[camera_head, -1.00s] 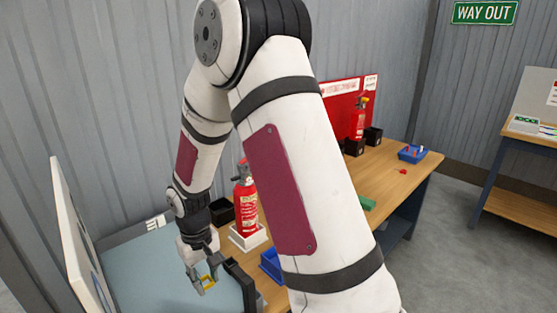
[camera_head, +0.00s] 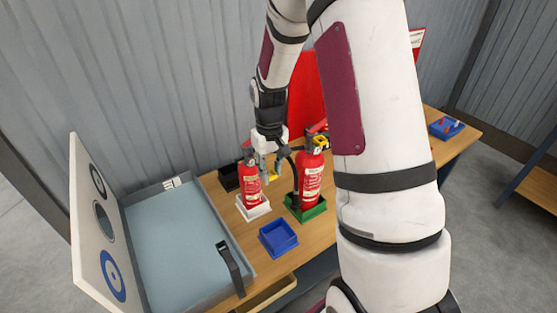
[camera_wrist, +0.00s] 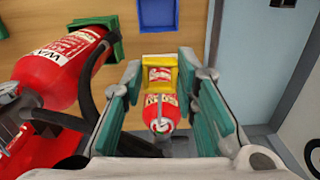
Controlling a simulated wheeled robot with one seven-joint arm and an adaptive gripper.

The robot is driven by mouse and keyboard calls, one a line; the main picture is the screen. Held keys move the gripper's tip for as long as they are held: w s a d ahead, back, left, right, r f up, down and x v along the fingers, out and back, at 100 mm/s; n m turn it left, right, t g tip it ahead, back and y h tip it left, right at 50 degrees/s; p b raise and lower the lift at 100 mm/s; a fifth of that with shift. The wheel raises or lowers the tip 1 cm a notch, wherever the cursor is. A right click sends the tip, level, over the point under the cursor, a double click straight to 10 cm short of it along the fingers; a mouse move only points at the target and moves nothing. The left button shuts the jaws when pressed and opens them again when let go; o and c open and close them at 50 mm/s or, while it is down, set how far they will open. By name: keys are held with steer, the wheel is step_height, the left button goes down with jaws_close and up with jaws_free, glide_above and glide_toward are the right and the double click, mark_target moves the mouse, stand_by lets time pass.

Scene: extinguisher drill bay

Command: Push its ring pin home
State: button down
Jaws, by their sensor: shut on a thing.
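A red extinguisher (camera_head: 249,184) stands upright in a white holder (camera_head: 256,210). A second red extinguisher (camera_head: 310,177) with a black hose stands in a green holder (camera_head: 306,211); something yellow (camera_head: 320,141) shows at its top. My gripper (camera_head: 270,175) is above and between the two, close to the white-holder one. In the wrist view its fingers (camera_wrist: 160,90) are shut on a yellow square ring pin (camera_wrist: 159,63). Red extinguisher body (camera_wrist: 160,110) shows through and below the ring. The green-holder extinguisher (camera_wrist: 72,62) lies left. Whether the pin touches a valve head, I cannot tell.
An empty blue bin (camera_head: 278,237) stands in front of the extinguishers. An open case (camera_head: 180,240) with a raised lid (camera_head: 98,225) and black handle is at the left. A black holder (camera_head: 229,177) is behind. Another blue tray (camera_head: 446,127) is far right.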

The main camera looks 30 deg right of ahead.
steer(key=w+b, duration=0.6)
steer(key=w, duration=0.4)
steer(key=shift+w+d, duration=0.25)
steer(key=shift+d, duration=0.05)
stand_by(1.7)
steer(key=shift+w, duration=0.1)
steer(key=shift+p, duration=0.3)
stand_by(4.6)
